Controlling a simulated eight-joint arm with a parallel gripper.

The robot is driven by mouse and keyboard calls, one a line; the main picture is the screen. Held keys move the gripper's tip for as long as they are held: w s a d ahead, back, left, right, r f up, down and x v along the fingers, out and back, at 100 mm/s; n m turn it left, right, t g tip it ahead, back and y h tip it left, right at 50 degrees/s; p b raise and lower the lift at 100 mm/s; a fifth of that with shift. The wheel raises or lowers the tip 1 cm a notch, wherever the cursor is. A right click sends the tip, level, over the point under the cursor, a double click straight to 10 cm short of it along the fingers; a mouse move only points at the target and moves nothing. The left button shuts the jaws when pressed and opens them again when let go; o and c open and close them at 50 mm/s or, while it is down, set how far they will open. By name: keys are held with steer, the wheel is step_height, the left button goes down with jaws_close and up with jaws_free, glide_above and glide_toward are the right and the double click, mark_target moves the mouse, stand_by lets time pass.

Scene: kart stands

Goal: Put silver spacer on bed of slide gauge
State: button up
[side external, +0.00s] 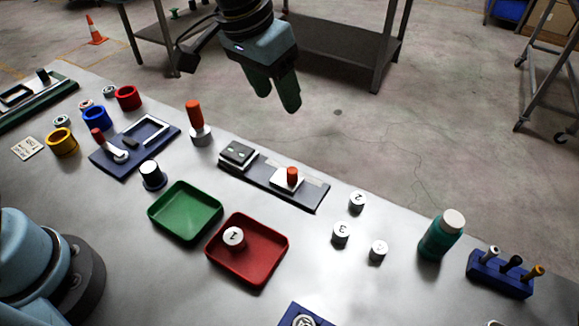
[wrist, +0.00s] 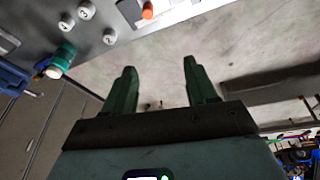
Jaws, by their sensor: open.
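The slide gauge appears to be the dark bar (side external: 258,173) near the table's far edge, with a grey block (side external: 238,154) at its left end and a silver slide with an orange knob (side external: 292,177) toward its right. Its bare bed shows between them. Silver numbered cylinders stand to its right: one marked 2 (side external: 357,202), one marked 3 (side external: 340,233) and another (side external: 378,250). One marked 1 (side external: 233,238) is in the red tray. I cannot tell which is the silver spacer. My gripper (side external: 277,95) is open and empty, high beyond the table edge; it also shows in the wrist view (wrist: 159,67).
A green tray (side external: 158,211) and a red tray (side external: 265,277) lie in front of the gauge. An orange-handled stamp (side external: 196,120) stands left of it. A teal bottle (side external: 441,236) and blue rack (side external: 499,277) are at right. Rings and a blue fixture (side external: 110,160) are at left.

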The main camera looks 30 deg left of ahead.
steer(key=d+f+m+g, duration=0.2)
steer(key=d+f, duration=0.1)
steer(key=d, duration=1.1)
steer(key=g+y, duration=0.1)
steer(key=y, duration=0.1)
glide_above(380, 247)
step_height(380, 247, down, 4)
steer(key=shift+m, duration=0.3)
steer(key=f, duration=0.5)
steer(key=shift+s+d+f, duration=0.1)
steer(key=shift+d+f, duration=0.1)
steer(key=shift+f, duration=0.2)
steer(key=shift+a+f, duration=0.15)
steer(key=shift+f, duration=2.95)
jaws_close()
